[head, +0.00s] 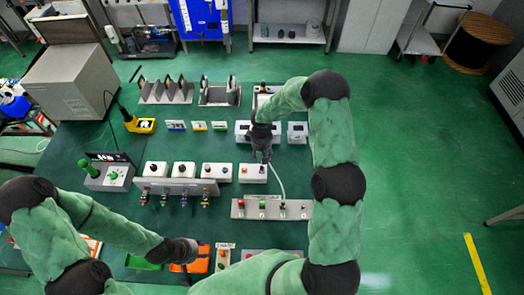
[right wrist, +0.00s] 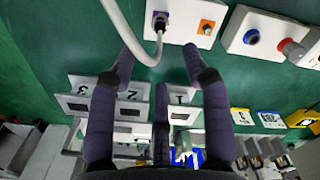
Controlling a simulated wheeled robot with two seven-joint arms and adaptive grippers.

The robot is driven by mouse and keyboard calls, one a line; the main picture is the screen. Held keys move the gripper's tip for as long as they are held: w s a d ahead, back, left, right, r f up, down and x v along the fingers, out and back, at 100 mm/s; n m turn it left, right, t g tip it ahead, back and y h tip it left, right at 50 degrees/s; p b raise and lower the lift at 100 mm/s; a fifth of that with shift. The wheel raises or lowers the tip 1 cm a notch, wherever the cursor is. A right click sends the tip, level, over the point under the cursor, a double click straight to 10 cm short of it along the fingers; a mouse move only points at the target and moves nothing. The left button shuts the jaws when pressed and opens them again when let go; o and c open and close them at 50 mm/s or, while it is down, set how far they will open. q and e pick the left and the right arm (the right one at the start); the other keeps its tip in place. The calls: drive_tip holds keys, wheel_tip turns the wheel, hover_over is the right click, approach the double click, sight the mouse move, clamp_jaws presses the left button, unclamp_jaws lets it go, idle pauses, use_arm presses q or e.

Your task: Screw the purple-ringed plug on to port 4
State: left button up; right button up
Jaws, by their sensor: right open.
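The purple-ringed plug (right wrist: 160,22) sits at a socket on a white box (right wrist: 180,12) beside an orange button; the white box also shows in the head view (head: 246,176). A white cable (right wrist: 117,22) loops down and up into the plug. I cannot tell how firmly it is seated, and no number 4 is readable. My right gripper (right wrist: 158,62) is open and empty, its fingertips apart just below the plug in the right wrist view. It hangs above that box in the head view (head: 262,155). My left gripper (head: 188,252) is over the orange tray; its fingers are unclear.
A metal panel (head: 240,209) with coloured connectors stands below the box, with the cable running to it. Several white boxes with buttons stand left (head: 184,170). Boxes numbered 1, 2 and 3 (right wrist: 130,98) lie near the right gripper. An orange tray (head: 197,264) is at the front.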

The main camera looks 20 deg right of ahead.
sight(262, 166)
wheel_tip(262, 166, down, 10)
drive_tip(key=shift+f+p, duration=0.2)
drive_tip(key=shift+p, duration=0.15)
idle(0.4)
clamp_jaws()
